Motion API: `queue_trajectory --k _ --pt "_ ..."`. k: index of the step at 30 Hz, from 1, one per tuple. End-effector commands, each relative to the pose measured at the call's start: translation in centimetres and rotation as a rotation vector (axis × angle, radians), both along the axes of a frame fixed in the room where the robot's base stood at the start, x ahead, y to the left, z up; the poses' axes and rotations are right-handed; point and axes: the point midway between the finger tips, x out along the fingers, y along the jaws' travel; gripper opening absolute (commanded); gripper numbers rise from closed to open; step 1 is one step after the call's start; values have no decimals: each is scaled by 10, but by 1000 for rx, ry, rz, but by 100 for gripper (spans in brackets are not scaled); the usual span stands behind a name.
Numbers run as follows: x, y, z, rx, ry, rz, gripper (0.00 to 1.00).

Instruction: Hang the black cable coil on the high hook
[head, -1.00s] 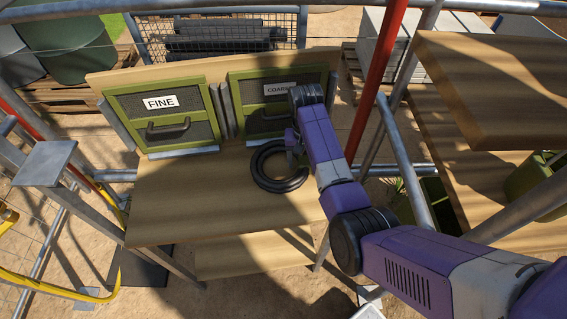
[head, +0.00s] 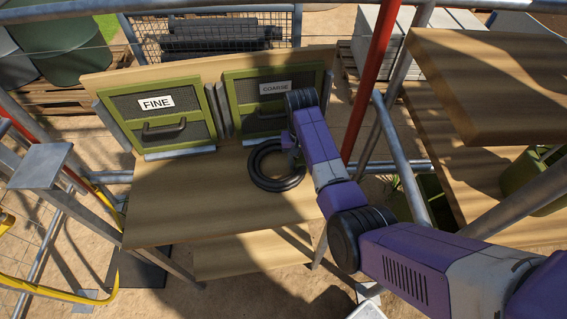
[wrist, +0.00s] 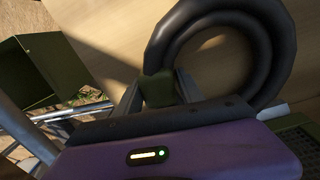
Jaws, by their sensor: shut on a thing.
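The black cable coil (head: 262,181) is a thick ring at the right part of the wooden bench top (head: 190,205), below the COARSE panel. My gripper (head: 291,155) reaches its far right side from above. In the wrist view the coil (wrist: 270,45) fills the upper right, and my gripper (wrist: 158,90) is shut at its near lower-left edge, with a dark green piece between the fingers. The head view does not clearly show whether the coil touches the bench. I cannot make out a high hook in either view.
Two green-framed panels, FINE (head: 158,120) and COARSE (head: 245,88), lean at the back of the bench. A red pole (head: 369,85) and grey scaffold tubes (head: 403,160) stand right of it. Wooden shelves (head: 495,85) lie further right. The bench's left half is clear.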

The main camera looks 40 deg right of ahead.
Motion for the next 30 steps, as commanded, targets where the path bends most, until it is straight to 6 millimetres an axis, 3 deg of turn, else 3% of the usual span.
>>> queue_trajectory --k 11,22,30 --pt "-2 1 7 -2 -4 0 0" --pt "-1 1 73 -2 -7 -1 0" --pt "-54 27 73 -1 0 3 0"
